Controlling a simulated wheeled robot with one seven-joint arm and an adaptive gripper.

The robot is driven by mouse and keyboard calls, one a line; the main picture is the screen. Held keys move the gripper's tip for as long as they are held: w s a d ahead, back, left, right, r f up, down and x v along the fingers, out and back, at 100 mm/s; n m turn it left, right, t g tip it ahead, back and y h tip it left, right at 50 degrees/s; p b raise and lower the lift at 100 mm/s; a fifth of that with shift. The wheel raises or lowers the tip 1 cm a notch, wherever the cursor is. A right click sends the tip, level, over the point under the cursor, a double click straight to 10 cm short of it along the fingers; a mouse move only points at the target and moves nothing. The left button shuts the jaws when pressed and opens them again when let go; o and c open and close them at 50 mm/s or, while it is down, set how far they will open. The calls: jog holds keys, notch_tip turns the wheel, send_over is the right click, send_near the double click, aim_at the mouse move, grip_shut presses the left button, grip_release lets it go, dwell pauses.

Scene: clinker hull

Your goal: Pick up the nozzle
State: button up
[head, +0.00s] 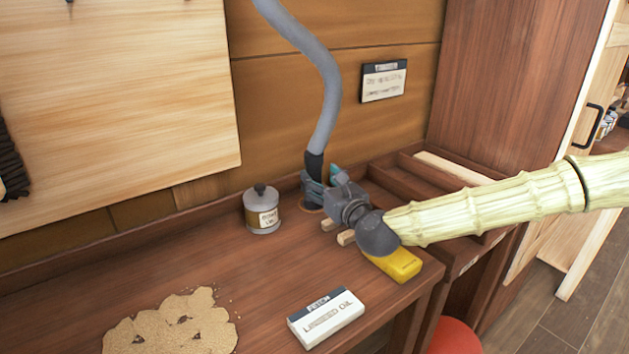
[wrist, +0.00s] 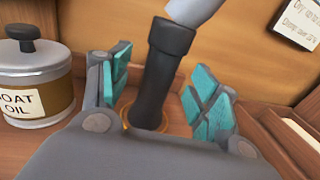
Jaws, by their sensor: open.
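The nozzle (head: 314,165) is a black tube end on a grey hose (head: 327,110) that hangs down the back wall. In the wrist view the black nozzle (wrist: 160,80) stands nearly upright between my two teal-padded fingers, with a gap on both sides. Its lower end is by an orange-brown ring on the bench, partly hidden by my gripper's body. My gripper (head: 322,182) is open around the nozzle, near the back of the bench. I cannot tell in the head view whether a finger touches it.
A boat oil tin (head: 262,210) stands just left of my gripper. A yellow block (head: 396,264) lies under my wrist, and a linseed oil box (head: 326,317) lies at the front. Sawdust (head: 172,325) covers the front left. Wooden dividers (head: 395,187) stand at right.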

aim_at(318, 175)
jog(key=shift+x, duration=2.4)
jog(key=shift+d+f, duration=0.1)
jog(key=c, duration=1.2)
